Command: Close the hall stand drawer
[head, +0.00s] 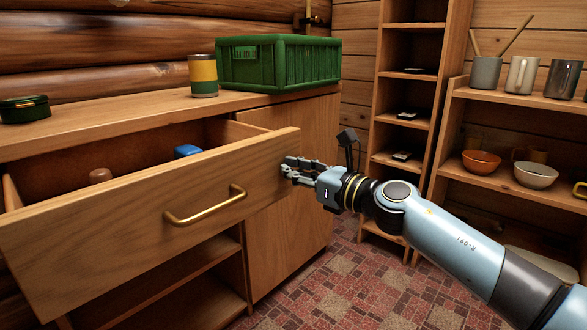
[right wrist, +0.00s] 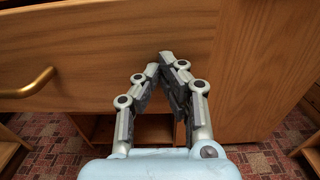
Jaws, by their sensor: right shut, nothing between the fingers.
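The hall stand drawer (head: 130,215) is pulled well out of the wooden hall stand (head: 130,118) in the head view. Its front carries a brass handle (head: 205,207). A blue thing (head: 187,151) and a brown rounded thing (head: 100,175) lie inside it. My right gripper (head: 287,168) is at the right end of the drawer front, shut and empty. In the right wrist view its fingertips (right wrist: 160,60) are at the drawer front (right wrist: 120,40), right of the handle (right wrist: 28,84). I cannot tell whether they touch it. My left gripper is not in view.
A green crate (head: 278,65), a yellow and green can (head: 203,77) and a dark green tin (head: 24,110) stand on the top. Shelves with mugs and bowls (head: 536,175) stand at the right. Patterned floor (head: 350,290) lies below my right arm.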

